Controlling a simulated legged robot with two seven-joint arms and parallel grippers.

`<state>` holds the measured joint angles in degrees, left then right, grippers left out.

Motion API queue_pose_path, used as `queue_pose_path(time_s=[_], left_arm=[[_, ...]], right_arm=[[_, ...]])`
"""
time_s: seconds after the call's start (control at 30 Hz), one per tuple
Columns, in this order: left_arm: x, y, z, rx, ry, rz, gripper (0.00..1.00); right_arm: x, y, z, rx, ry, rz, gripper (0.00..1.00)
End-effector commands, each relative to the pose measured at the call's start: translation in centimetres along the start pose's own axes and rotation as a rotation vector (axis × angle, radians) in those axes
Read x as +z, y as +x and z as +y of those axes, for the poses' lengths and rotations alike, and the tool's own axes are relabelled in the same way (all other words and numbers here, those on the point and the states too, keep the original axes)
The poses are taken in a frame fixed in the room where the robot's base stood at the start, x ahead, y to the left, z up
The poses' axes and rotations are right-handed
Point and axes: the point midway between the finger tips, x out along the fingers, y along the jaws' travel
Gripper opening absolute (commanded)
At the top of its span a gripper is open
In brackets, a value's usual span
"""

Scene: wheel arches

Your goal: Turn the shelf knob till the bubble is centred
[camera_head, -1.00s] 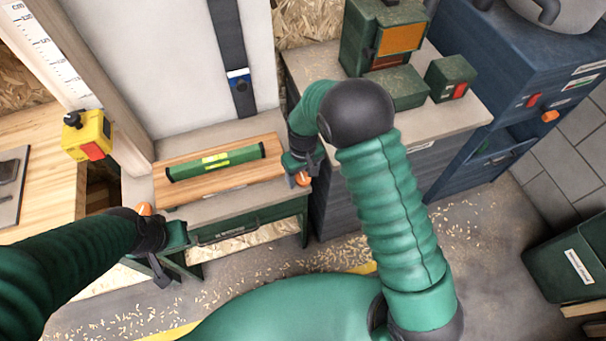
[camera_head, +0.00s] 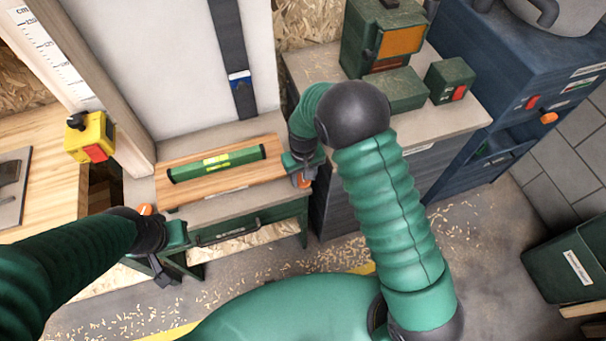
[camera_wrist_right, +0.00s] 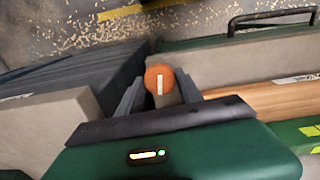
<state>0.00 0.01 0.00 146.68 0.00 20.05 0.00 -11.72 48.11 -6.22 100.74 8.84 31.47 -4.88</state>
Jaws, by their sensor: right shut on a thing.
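A green spirit level (camera_head: 217,164) with yellow-green windows lies on a wooden shelf board (camera_head: 262,180). The bubble is too small to make out. An orange knob (camera_head: 304,181) sits at the right end of the shelf. My right gripper (camera_head: 301,174) is at this knob; the right wrist view shows the orange knob (camera_wrist_right: 160,79), with a white mark, between the two fingers of my right gripper (camera_wrist_right: 160,92), which is shut on it. Another orange knob (camera_head: 145,209) shows at the left end, by my left gripper (camera_head: 170,262), whose fingers are too small and dark to read.
A yellow box with a red button (camera_head: 90,137) hangs left of the shelf. A green machine (camera_head: 385,45) and a small green switch box (camera_head: 450,80) stand on the grey cabinet at right. A handle (camera_head: 228,232) projects below the shelf.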

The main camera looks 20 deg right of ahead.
Motion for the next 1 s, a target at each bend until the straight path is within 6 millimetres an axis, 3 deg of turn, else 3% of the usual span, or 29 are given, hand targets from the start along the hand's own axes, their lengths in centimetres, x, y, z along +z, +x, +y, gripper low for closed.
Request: queue_pose_path(time_s=[0.5, 1.0], left_arm=[[-0.4, -1.7, 0.0, 0.0, 0.0, 0.0, 0.21], [-0.4, -1.8, 0.0, 0.0, 0.0, 0.0, 0.21]], right_arm=[[0.3, 0.0, -0.1, 0.001, 0.313, -0.008, 0.02], [0.3, 0.1, -0.2, 0.0, 0.372, -0.009, 0.02]])
